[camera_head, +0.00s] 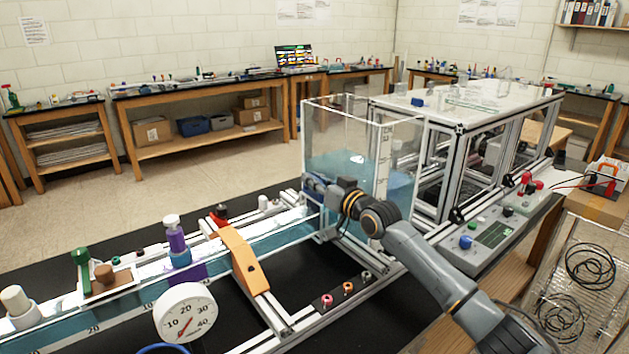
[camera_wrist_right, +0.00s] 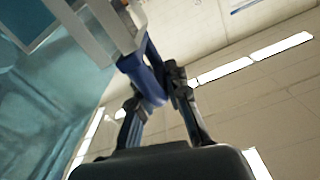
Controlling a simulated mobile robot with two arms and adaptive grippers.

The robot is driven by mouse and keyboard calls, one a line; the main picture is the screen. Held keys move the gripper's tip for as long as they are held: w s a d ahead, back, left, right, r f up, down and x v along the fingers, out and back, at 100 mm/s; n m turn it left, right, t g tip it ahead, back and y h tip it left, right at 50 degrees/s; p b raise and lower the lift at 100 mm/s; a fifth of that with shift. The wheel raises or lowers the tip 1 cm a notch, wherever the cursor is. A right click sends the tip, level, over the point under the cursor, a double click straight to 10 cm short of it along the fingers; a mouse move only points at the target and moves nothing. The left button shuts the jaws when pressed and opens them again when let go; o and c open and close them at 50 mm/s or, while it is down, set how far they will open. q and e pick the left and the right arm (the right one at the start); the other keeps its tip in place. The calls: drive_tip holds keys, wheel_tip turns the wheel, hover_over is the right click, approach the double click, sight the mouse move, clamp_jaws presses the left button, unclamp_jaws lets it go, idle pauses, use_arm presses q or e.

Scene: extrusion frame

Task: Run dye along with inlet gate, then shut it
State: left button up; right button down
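The water flume (camera_head: 285,236) runs from the lower left to a clear tank (camera_head: 345,135) of blue water. A purple dye bottle with a pale cap (camera_head: 176,237) stands upright over the flume. My right gripper (camera_head: 318,190) is at the tank's near left corner, where the flume meets it. In the wrist view a blue handle (camera_wrist_right: 143,77) on a pale upright part lies between the dark fingertips of my right gripper (camera_wrist_right: 152,92). The fingers appear to touch it on both sides. The gate plate is not clearly visible. My left gripper is out of view.
A round dial (camera_head: 185,313) stands in front of the flume. A control box (camera_head: 490,235) with buttons sits at right. Black table surface is clear behind the flume.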

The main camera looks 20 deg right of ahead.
drive_tip(key=shift+r+p, duration=0.35)
drive_tip(key=shift+r, duration=0.55)
drive_tip(key=c, duration=1.3)
unclamp_jaws()
drive_tip(key=shift+c, duration=0.2)
drive_tip(key=shift+s+d+f, duration=0.2)
drive_tip(key=shift+s, duration=0.25)
drive_tip(key=v, duration=1.1)
drive_tip(key=shift+r, duration=0.2)
